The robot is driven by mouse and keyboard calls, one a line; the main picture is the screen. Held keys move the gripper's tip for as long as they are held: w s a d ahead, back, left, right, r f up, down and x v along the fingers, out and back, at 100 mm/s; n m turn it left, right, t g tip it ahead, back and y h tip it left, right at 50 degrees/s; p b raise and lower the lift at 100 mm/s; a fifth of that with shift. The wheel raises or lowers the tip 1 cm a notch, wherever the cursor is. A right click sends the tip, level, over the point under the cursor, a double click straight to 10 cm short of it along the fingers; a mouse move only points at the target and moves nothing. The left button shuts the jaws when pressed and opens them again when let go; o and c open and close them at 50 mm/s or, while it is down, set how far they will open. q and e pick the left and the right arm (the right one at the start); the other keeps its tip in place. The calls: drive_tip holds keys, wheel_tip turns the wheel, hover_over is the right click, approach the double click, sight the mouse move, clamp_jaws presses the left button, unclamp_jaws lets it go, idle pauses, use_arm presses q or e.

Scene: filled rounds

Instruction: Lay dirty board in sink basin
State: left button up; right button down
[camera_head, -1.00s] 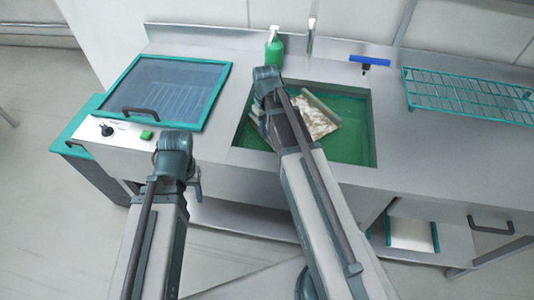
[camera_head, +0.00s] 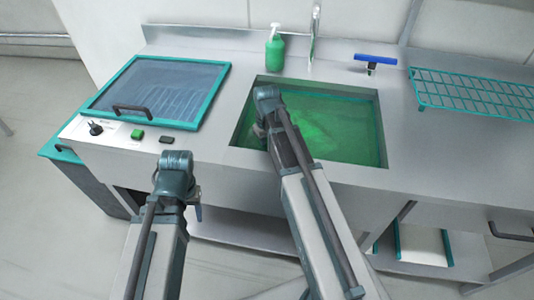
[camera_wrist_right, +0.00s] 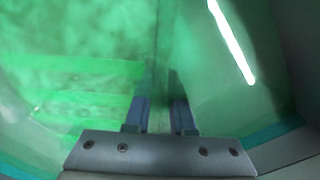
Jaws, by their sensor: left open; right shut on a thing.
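The sink basin (camera_head: 350,150) is set in the counter and looks filled with green, murky liquid. My right arm reaches into its left part, and the gripper's jaws are hidden there in the head view. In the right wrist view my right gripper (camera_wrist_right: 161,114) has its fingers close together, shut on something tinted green. I cannot make out the dirty board's outline clearly in either current view. My left gripper (camera_head: 197,206) is open, in front of the counter, left of the sink; its jaws show only partly.
A green soap bottle (camera_head: 275,47) and a tap (camera_head: 314,35) stand behind the sink. A blue-handled squeegee (camera_head: 374,60) lies behind its right corner. A wire rack (camera_head: 475,93) is at right. A glass-lidded unit (camera_head: 155,90) is at left. The counter's front edge separates my left arm from the sink.

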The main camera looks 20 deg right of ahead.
drive_tip(key=shift+f, duration=0.15)
drive_tip(key=c, duration=0.8)
unclamp_jaws()
drive_tip(key=shift+o, duration=0.2)
drive_tip(key=shift+r, duration=0.2)
wheel_tip(320, 180, up, 12)
drive_tip(key=p, duration=1.2)
